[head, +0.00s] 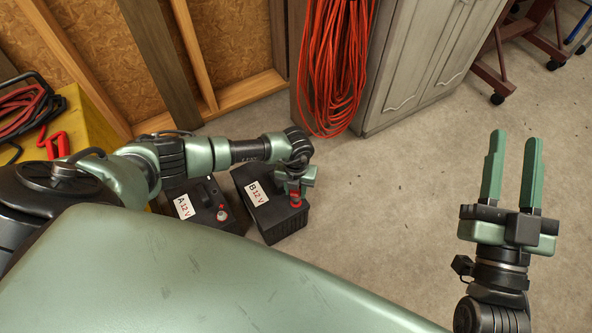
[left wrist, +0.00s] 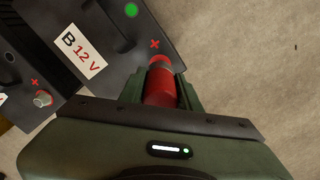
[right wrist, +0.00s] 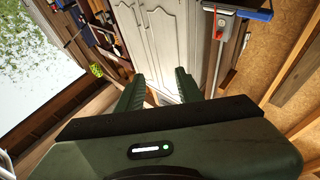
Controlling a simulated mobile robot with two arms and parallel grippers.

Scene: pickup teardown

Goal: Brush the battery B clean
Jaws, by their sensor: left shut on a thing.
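Battery B (head: 286,222) is a black box with a white "B 12 V" label, standing on the floor. It also shows in the left wrist view (left wrist: 108,20), with a green spot and a red plus mark on top. My left gripper (head: 297,186) is over its right end, shut on a red cylindrical tool (left wrist: 160,88), likely the brush. The tool's far end is at the plus-marked corner; the fingers and tool hide the terminal, so I cannot tell whether they touch. My right gripper (head: 512,175) is open and empty, raised over the floor at the right.
Battery A (head: 207,208) stands close to the left of battery B. A grey cabinet (head: 420,70) with a hanging orange cord (head: 335,60) is behind. A yellow box (head: 80,130) with cables is at left.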

